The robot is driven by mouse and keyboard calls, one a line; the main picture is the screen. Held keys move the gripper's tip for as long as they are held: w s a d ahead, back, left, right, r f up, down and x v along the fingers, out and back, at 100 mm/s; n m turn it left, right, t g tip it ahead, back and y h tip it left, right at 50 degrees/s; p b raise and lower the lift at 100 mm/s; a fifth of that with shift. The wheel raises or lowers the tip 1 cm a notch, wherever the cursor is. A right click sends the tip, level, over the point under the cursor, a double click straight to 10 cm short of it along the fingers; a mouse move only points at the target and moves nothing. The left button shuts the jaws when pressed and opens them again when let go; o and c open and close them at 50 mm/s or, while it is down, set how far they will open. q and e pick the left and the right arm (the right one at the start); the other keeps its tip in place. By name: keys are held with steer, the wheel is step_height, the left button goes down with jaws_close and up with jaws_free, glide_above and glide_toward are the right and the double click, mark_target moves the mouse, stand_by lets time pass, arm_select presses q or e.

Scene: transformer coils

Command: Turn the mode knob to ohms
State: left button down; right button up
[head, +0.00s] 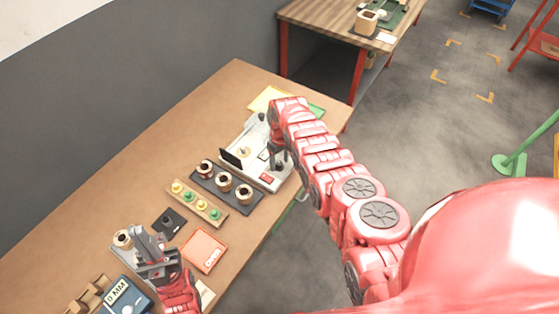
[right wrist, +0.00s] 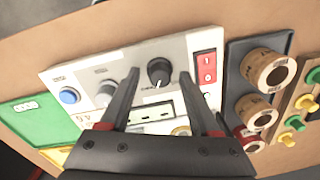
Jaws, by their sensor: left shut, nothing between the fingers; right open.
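A white panel box (head: 236,155) stands on the far part of the bench. In the right wrist view its face (right wrist: 185,50) carries a black knob (right wrist: 160,71) with a pale pointer line and a grey knob (right wrist: 105,93); their small labels are unreadable. My right gripper (right wrist: 159,76) is open, its fingertips on either side of the black knob; contact cannot be told. In the head view the right gripper (head: 275,155) is over the box, partly hidden by its arm. My left gripper (head: 150,243) is shut and empty over the near-left bench. A blue meter-like box (head: 133,294) is beside it.
The panel has a blue button (right wrist: 69,95) and a red switch (right wrist: 207,67). A dark tray of copper coils (head: 226,188) and a strip of yellow and green pegs (head: 197,203) stand close by. A red tray (head: 204,250) lies nearer.

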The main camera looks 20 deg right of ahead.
steer(key=shift+w+r+p, duration=0.1)
steer(key=shift+r+p, duration=0.3)
steer(key=shift+r, duration=1.2)
step_height(320, 180, up, 7)
steer(key=b, duration=0.3)
step_height(320, 180, up, 7)
steer(key=p, duration=0.5)
glide_above(279, 163)
steer(key=shift+w+d+r, duration=0.1)
steer(key=shift+d, duration=0.3)
